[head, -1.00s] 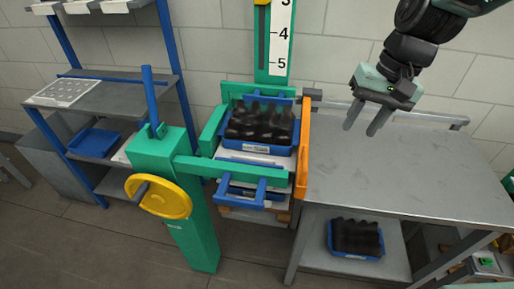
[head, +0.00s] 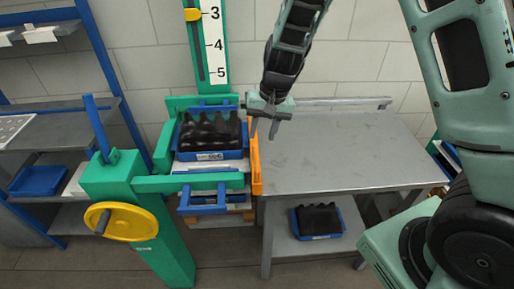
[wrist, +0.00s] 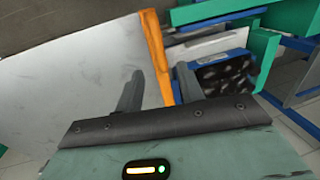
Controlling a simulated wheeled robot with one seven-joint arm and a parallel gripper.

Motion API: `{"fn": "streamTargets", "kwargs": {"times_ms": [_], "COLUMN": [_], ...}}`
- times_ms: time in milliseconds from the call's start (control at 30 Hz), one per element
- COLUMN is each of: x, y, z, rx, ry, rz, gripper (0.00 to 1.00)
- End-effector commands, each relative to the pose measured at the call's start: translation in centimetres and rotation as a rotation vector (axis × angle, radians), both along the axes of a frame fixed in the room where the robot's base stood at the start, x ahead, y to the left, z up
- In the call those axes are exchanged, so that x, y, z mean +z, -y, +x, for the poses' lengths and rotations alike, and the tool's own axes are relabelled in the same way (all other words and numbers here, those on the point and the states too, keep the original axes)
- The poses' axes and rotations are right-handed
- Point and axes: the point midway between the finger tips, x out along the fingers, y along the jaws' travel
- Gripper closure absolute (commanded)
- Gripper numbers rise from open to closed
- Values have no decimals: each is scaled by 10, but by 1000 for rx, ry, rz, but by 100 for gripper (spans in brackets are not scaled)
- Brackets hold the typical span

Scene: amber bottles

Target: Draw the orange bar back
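The orange bar (head: 255,168) stands between the green lift frame (head: 190,184) and the grey table (head: 335,165), along the table's left edge. My gripper (head: 264,130) is at the bar's far upper end, with its fingers pointing down. In the wrist view the fingers are apart, and the orange bar (wrist: 157,52) shows between and beyond them. I see no finger closed on the bar. Whether the fingers reach down around it or are still above it, I cannot tell.
A blue crate of dark bottles (head: 210,134) sits in the lift frame, left of the bar. A yellow handwheel (head: 120,222) is at the front left. Another blue crate (head: 318,221) is on the table's lower shelf. The tabletop is clear.

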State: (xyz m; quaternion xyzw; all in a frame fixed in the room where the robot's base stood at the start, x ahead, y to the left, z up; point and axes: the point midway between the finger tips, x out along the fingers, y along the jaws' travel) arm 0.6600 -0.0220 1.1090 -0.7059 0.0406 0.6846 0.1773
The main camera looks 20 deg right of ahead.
Motion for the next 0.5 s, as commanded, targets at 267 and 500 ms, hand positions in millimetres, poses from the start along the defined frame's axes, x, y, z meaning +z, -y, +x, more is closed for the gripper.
{"fn": "streamTargets", "kwargs": {"times_ms": [267,500], "x": [-51,-71], "y": [-9,-13], "z": [2,4], "rx": [-2,-1], "ry": [-4,0], "rz": [-1,0], "gripper": [62,62]}}
